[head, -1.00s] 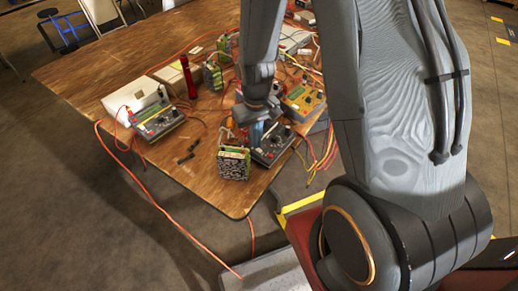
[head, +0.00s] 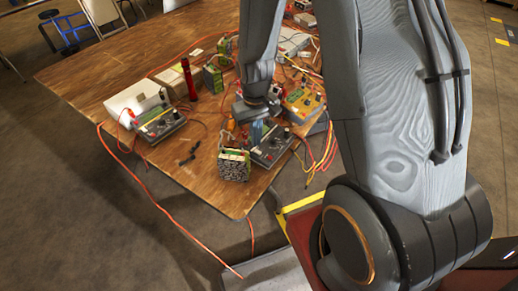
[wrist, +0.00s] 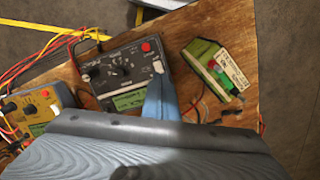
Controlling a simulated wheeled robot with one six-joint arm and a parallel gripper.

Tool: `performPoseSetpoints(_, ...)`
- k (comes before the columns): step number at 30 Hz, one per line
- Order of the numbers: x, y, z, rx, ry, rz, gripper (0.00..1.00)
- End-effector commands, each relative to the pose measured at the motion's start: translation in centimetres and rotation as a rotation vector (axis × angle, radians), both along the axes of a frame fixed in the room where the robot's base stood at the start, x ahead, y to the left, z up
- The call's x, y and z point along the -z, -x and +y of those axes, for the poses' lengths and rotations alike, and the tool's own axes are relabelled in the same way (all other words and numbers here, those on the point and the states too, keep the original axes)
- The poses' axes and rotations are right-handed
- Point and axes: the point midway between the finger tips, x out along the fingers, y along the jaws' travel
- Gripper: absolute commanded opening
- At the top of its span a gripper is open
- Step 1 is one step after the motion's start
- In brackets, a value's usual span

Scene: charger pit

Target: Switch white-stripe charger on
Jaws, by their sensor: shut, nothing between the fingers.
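A dark grey charger (head: 272,150) sits near the table's front corner. In the wrist view the same charger (wrist: 122,66) shows a black knob, a red button, a lit green display and a small white switch (wrist: 158,67). My gripper (wrist: 160,82) is shut and empty. Its blue fingertips are over the charger's face, just beside the white switch; I cannot tell whether they touch it. My gripper also shows in the head view (head: 257,130), hiding part of the charger. Another dark charger (head: 158,123) at the left bears a yellow stripe.
A yellow charger (head: 303,101) stands behind on the right, with red and yellow cables nearby. A green-and-white battery pack (head: 234,165) stands close to the dark charger, at the table edge. A red upright cylinder (head: 188,78) stands further back. Bare wooden table (head: 215,195) lies in front.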

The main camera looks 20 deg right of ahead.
Motion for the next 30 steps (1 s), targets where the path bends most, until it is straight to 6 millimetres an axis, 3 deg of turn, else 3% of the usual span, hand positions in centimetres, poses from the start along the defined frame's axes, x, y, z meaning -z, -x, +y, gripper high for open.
performPoseSetpoints(16,-4.1,0.0,0.0,0.0,0.0,-0.001,0.0)
performPoseSetpoints(30,-4.3,0.0,0.0,0.0,0.0,-0.001,0.0)
